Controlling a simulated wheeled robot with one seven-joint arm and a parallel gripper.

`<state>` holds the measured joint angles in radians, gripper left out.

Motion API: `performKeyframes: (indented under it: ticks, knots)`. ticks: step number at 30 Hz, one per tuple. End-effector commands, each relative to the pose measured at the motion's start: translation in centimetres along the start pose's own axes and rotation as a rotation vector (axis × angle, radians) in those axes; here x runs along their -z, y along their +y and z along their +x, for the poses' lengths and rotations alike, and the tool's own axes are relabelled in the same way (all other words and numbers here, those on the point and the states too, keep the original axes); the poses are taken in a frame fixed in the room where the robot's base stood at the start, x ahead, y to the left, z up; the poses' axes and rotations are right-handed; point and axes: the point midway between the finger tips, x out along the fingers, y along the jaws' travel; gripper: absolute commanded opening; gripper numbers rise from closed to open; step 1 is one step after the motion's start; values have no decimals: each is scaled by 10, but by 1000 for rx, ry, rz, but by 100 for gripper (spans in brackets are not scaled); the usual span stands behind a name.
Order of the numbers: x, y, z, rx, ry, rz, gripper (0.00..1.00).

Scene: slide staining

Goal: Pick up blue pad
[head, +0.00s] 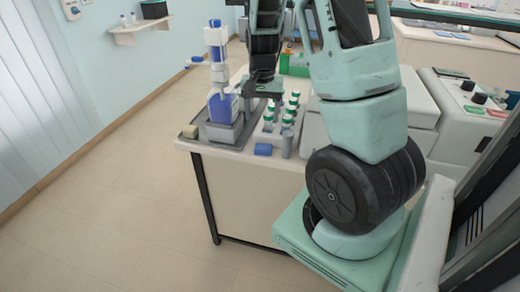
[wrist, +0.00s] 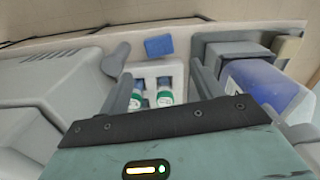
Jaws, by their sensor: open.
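The blue pad (head: 263,149) is a small flat block lying near the front edge of the bench. In the wrist view the blue pad (wrist: 159,45) lies beyond my fingertips, in full view. My gripper (head: 262,90) is above the bench, behind the pad, over the area between the bottle and the vial rack. In the wrist view my gripper (wrist: 163,75) has its two fingers apart, with rack and green-capped vials showing between them. Nothing is held, and the gripper is apart from the pad.
A white rack (wrist: 148,71) holds several green-capped vials (head: 291,108). A grey object (wrist: 115,60) stands beside the pad. A blue bottle (head: 221,105) stands in a grey tray, with a beige block (head: 192,130) near it. A large grey machine (wrist: 50,80) is on the other side.

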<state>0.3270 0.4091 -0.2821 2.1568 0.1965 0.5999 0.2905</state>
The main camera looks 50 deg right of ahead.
Motion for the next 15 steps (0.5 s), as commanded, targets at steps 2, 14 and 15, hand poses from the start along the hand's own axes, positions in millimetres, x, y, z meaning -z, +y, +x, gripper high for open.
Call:
performKeyframes:
  ticks: [2,14,15]
  knots:
    - [-1,1,18,-4,-5,1,65]
    - [0,0,76,0,-1,-1,65]
    - [0,0,78,0,0,-1,65]
